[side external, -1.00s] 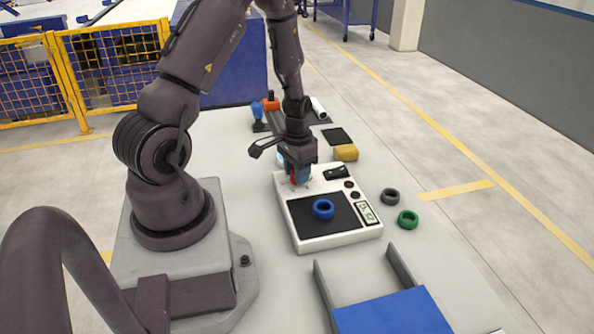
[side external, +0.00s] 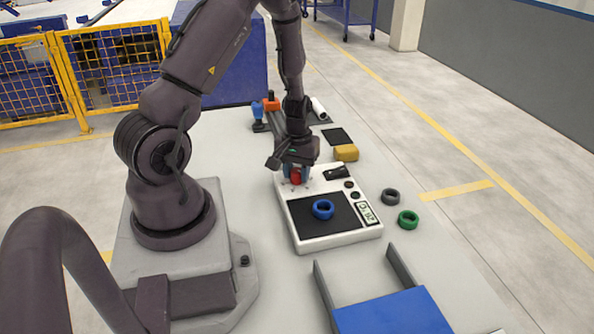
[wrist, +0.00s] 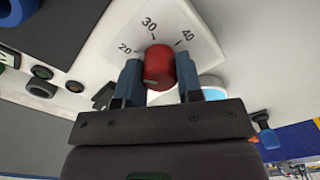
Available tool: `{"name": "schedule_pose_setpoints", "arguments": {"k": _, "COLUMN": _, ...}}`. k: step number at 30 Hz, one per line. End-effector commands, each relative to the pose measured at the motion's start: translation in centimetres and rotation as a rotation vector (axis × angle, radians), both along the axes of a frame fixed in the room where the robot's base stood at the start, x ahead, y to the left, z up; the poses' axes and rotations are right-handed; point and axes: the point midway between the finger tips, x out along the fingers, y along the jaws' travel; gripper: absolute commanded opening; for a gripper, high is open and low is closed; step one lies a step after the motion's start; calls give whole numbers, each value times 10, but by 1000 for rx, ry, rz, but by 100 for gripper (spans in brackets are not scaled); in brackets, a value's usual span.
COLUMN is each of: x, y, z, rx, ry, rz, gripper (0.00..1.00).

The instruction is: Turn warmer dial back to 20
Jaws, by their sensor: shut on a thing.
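The red warmer dial (side external: 296,177) stands at the back left corner of the white warmer (side external: 333,239). In the wrist view the red dial (wrist: 159,64) sits below a printed scale of 20, 30 and 40. My gripper (side external: 297,175) points down over the dial. Its two blue fingers (wrist: 160,70) are closed on either side of the dial, shut on it. Which number the dial points to I cannot tell. The warmer's small display (side external: 367,212) shows digits too small to read surely.
A blue ring (side external: 323,209) lies on the warmer's dark plate. A grey ring (side external: 390,196) and a green ring (side external: 408,219) lie to its right. A yellow block (side external: 346,152) lies behind the warmer. A blue tray with grey rails (side external: 392,313) is in front.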

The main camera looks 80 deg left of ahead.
Motion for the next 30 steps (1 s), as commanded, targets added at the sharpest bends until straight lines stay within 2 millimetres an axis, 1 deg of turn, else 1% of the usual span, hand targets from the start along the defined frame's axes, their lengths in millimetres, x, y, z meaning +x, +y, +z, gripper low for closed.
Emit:
{"name": "schedule_pose_setpoints", "arguments": {"k": 14, "x": 0, "y": 0, "z": 1, "rx": 0, "ry": -1, "rz": 17, "gripper": 10}}
{"name": "schedule_pose_setpoints", "arguments": {"k": 15, "x": 0, "y": 0, "z": 1, "rx": 0, "ry": -1, "rz": 17, "gripper": 40}}
{"name": "schedule_pose_setpoints", "arguments": {"k": 17, "x": 0, "y": 0, "z": 1, "rx": 0, "ry": -1, "rz": 17, "gripper": 54}}
{"name": "schedule_pose_setpoints", "arguments": {"k": 18, "x": 0, "y": 0, "z": 1, "rx": 0, "ry": -1, "rz": 16, "gripper": 59}}
{"name": "schedule_pose_setpoints", "arguments": {"k": 26, "x": 0, "y": 0, "z": 1, "rx": 0, "ry": -1, "rz": 14, "gripper": 59}}
{"name": "schedule_pose_setpoints", "arguments": {"k": 29, "x": 0, "y": 0, "z": 7, "rx": 0, "ry": -1, "rz": 13, "gripper": 59}}
{"name": "schedule_pose_setpoints", "arguments": {"k": 30, "x": 1, "y": 0, "z": 12, "rx": 2, "ry": -2, "rz": 13, "gripper": 59}}
